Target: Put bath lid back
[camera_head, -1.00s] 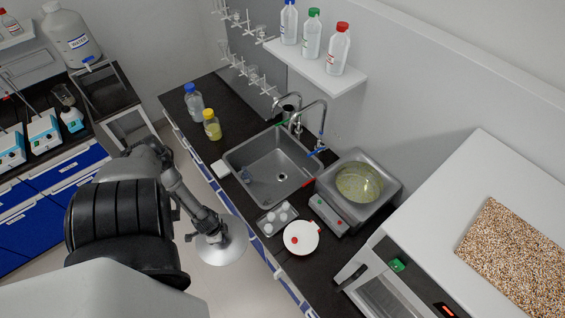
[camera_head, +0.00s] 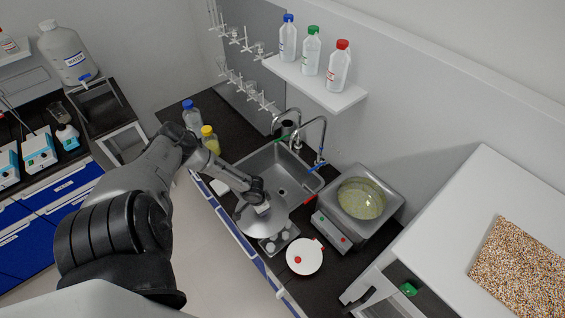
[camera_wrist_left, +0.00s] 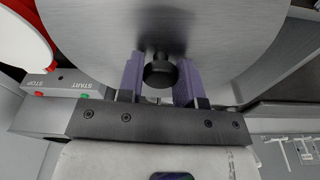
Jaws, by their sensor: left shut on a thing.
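The bath lid is a round grey metal disc with a black knob; it shows in the head view (camera_head: 262,224) and fills the top of the left wrist view (camera_wrist_left: 235,35). My left gripper (camera_head: 264,207) is shut on the lid's knob (camera_wrist_left: 160,72), with a purple finger on each side in the wrist view. It holds the lid tilted above the counter, by the sink's front edge. The bath (camera_head: 385,222) is a square metal unit right of the sink, its round opening uncovered with yellowish liquid (camera_head: 360,198) inside. My right gripper is not in view.
A shelf (camera_head: 315,86) with bottles hangs above.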

